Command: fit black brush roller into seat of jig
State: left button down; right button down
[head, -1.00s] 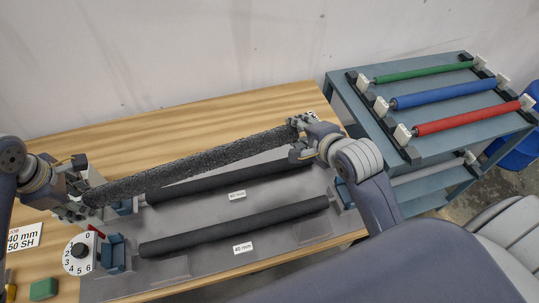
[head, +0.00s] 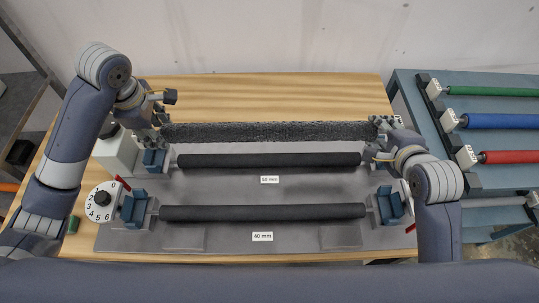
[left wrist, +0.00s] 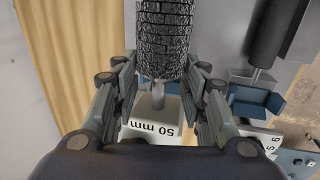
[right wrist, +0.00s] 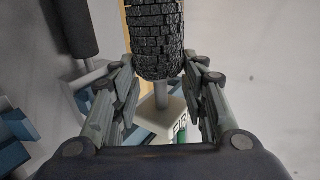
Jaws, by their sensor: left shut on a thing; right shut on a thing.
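The black brush roller (head: 270,132) has a rough, dark surface and lies level across the back of the grey jig plate (head: 215,238). My left gripper (head: 158,138) is shut on its left end, and my right gripper (head: 380,130) is shut on its right end. In the left wrist view, the roller's thin shaft (left wrist: 158,94) lies over or at a pale block marked 50 mm (left wrist: 150,128). In the right wrist view, the other shaft end (right wrist: 162,95) meets or overlaps a pale block (right wrist: 160,124). I cannot tell whether either shaft end is seated.
Two smooth black rollers (head: 270,160) (head: 262,212) lie in front, between blue brackets (head: 135,208). A numbered dial (head: 100,203) is at the left. A blue-grey rack (head: 430,128) with green, blue and red rollers stands right. Bare wood (head: 260,100) is behind.

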pick_arm(q)
jog(key=shift+f, duration=0.15)
pick_arm(e)
jog(key=shift+f, duration=0.1)
